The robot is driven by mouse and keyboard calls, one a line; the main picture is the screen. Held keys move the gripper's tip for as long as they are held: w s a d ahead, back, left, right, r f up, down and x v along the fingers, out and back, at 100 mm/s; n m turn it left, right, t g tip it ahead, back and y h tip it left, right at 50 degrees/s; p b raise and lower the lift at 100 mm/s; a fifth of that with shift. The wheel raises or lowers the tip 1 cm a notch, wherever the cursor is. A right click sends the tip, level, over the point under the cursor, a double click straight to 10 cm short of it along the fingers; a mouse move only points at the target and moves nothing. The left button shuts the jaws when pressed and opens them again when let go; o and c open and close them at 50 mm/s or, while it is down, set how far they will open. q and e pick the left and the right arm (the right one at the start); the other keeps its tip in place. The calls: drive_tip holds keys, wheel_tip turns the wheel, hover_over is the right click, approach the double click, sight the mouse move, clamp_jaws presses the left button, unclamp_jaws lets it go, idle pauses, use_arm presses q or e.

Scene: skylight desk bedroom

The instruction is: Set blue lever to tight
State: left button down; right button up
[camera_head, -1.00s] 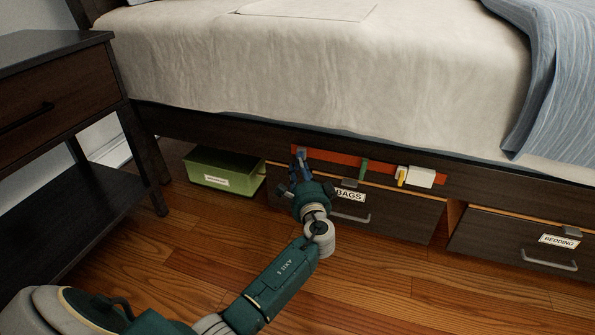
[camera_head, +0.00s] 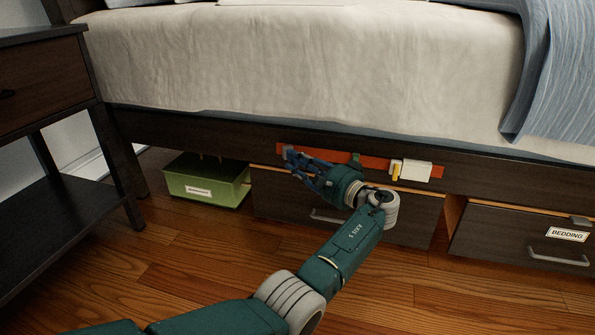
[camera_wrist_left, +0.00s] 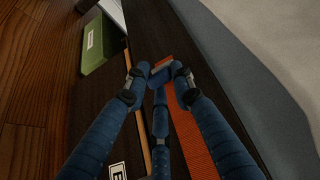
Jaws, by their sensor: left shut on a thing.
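The red-orange strip (camera_head: 320,158) is fixed along the bed's lower rail, with a grey mount (camera_head: 288,150) at its left end. My left gripper (camera_head: 293,163) reaches in from the right of that mount, its blue fingers pointing left. It is shut on the blue lever (camera_wrist_left: 160,74), which shows in the left wrist view as a short blue piece between the fingertips. The fingers hide most of the lever in the head view, so its exact angle cannot be told. No readable "tight" mark shows. My right gripper is out of view.
A green bin (camera_head: 207,185) stands left under the bed. The BEDDING drawer (camera_head: 520,240) is at right. A dark nightstand (camera_head: 60,190) stands at left.

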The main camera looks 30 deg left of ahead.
use_arm(q)
drive_tip(key=shift+s+a+n+g, duration=0.1)
drive_tip(key=shift+a+n+g, duration=0.2)
drive_tip(key=shift+g, duration=0.1)
drive_tip(key=c, duration=1.5)
unclamp_jaws()
drive_tip(key=shift+s+a, duration=0.1)
drive_tip(key=v, duration=1.2)
drive_tip(key=shift+f, duration=0.2)
